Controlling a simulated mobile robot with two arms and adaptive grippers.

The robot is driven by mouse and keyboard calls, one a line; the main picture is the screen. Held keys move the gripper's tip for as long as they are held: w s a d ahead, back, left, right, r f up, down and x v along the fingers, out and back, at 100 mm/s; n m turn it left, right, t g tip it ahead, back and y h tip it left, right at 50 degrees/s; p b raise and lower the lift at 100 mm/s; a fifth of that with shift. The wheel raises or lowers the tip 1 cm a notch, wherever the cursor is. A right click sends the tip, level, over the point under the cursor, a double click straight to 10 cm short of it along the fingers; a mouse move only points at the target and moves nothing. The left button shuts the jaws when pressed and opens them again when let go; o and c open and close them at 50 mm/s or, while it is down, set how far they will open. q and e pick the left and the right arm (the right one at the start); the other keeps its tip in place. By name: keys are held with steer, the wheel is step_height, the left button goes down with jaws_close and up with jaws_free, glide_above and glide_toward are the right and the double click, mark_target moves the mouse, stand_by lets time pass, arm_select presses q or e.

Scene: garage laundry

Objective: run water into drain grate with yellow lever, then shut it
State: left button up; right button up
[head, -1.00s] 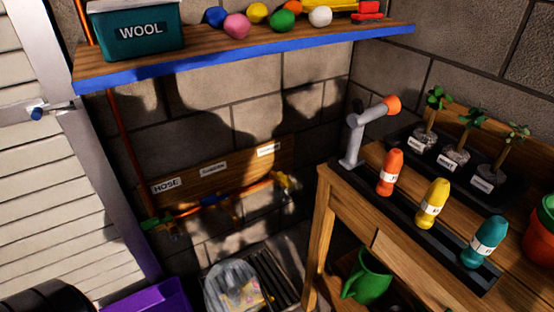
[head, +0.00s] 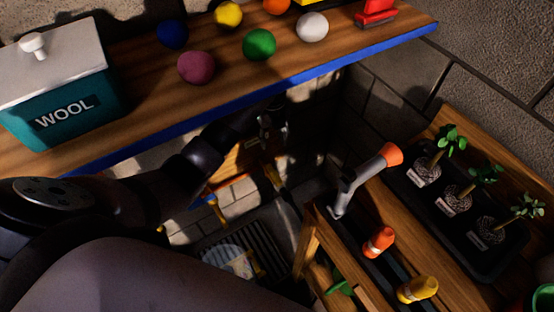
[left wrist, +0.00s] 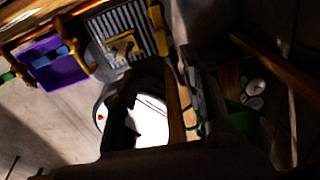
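A yellow lever (head: 272,176) shows on the piping low on the back wall, below and close to my left gripper in the head view. Two yellow parts show in the left wrist view; I cannot tell which is the lever. The drain grate (head: 262,240) is a dark slatted grid on the floor, also in the left wrist view (left wrist: 125,25). Something pale and clear lies partly over it. My left gripper (head: 272,128) reaches under the shelf, dark and shadowed. In the left wrist view its fingers look apart with nothing between them. No running water is visible. My right gripper is out of view.
A blue-edged shelf (head: 300,75) with a WOOL box (head: 65,95) and coloured balls hangs over my left arm. A purple bin (left wrist: 55,65) is on the floor.

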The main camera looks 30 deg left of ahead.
mark_target(274, 172)
arm_select(q)
step_height(274, 172, down, 17)
steer(key=b, duration=0.3)
stand_by(0.3)
steer(key=shift+s, duration=0.1)
jaws_close()
stand_by(0.6)
